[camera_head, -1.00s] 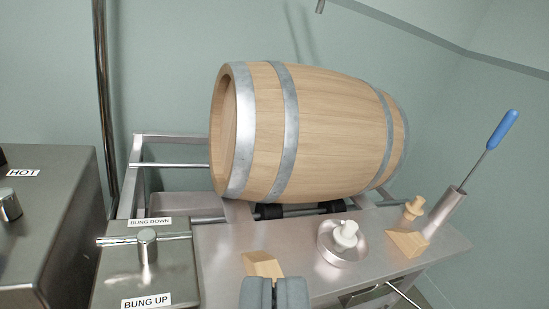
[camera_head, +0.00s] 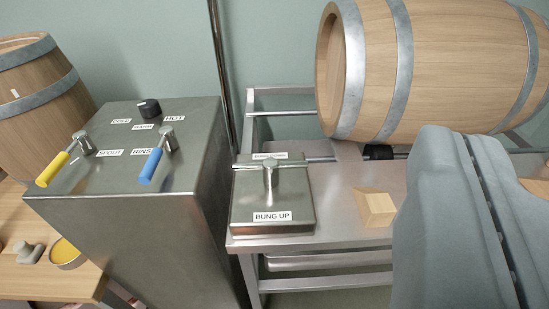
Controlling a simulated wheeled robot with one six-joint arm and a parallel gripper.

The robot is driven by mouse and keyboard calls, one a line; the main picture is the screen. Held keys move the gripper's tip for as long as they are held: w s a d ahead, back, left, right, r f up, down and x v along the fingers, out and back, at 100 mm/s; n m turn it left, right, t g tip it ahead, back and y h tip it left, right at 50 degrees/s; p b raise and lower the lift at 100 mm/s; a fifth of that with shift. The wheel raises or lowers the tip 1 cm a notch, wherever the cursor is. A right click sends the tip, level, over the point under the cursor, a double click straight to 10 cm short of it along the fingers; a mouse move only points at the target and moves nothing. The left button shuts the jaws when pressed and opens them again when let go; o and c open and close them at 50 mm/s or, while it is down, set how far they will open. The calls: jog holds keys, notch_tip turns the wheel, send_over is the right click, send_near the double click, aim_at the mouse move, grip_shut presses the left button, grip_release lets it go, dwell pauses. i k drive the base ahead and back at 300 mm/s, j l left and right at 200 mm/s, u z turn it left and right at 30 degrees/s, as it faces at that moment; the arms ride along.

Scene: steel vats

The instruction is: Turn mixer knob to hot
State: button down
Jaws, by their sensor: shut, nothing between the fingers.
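The mixer knob (camera_head: 149,108) is a small black knob on top of the steel cabinet (camera_head: 130,215) at the left. Labels COLD (camera_head: 121,121), WARM (camera_head: 143,127) and HOT (camera_head: 174,118) sit around it. Which label the knob points at is too small to tell. My gripper (camera_head: 462,150) is large and grey at the right of the picture, shut and empty. It is well apart from the knob, in front of the steel bench and the barrel.
A yellow-handled lever (camera_head: 55,168) and a blue-handled lever (camera_head: 152,164) stand in front of the knob. A bung control box (camera_head: 272,200) with a T-handle is right of the cabinet.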

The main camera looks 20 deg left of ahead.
aim_at(149, 108)
jog(key=k+j+u, duration=0.1)
jog(key=k+j, duration=0.15)
jog(key=k, duration=0.3)
jog(key=k+j, duration=0.35)
jog(key=k, duration=0.2)
jog(key=k+j+u, duration=0.15)
jog(key=k+j, duration=0.15)
jog(key=k, duration=0.25)
jog(key=k+j+u, duration=0.1)
jog(key=k+j, duration=0.25)
jog(key=k, duration=0.15)
jog(key=l+u, duration=0.2)
jog(key=l, duration=0.55)
jog(key=l+u, duration=0.25)
jog(key=l, duration=0.55)
jog(key=i+j, duration=0.1)
jog(key=i, duration=2.15)
